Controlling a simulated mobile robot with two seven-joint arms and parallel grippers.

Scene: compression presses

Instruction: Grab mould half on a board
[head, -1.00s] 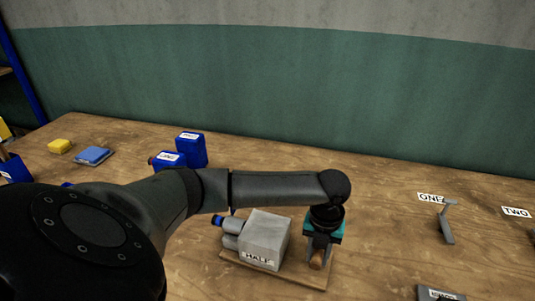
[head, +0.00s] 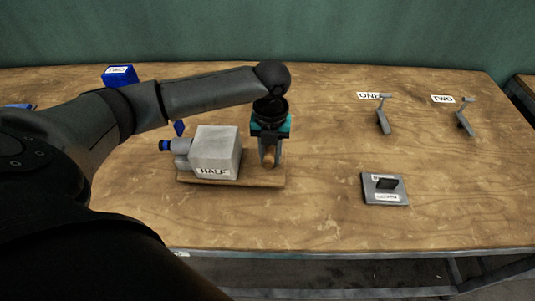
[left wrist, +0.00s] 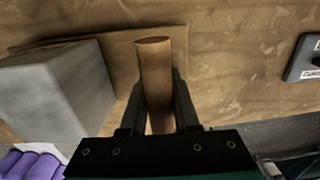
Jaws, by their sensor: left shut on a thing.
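The mould half (head: 216,147) is a pale grey block labelled HALF. It sits on a thin wooden board (head: 240,182) on the table, with grey cylinders and a blue tip at its left. An upright wooden handle (left wrist: 153,75) stands at the board's right end. My left gripper (head: 269,158) points down and is shut on this handle, one finger on each side. The left wrist view shows the handle's top and the block (left wrist: 60,90) to its left. Whether the board touches the table everywhere is hard to tell. My right gripper is not in view.
Signs ONE (head: 369,96) and TWO (head: 442,99) lie at the back right beside grey levers (head: 383,115) (head: 465,117). A grey labelled plate with a dark block (head: 385,189) lies at right. A blue box (head: 119,75) stands back left. The table between board and plate is clear.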

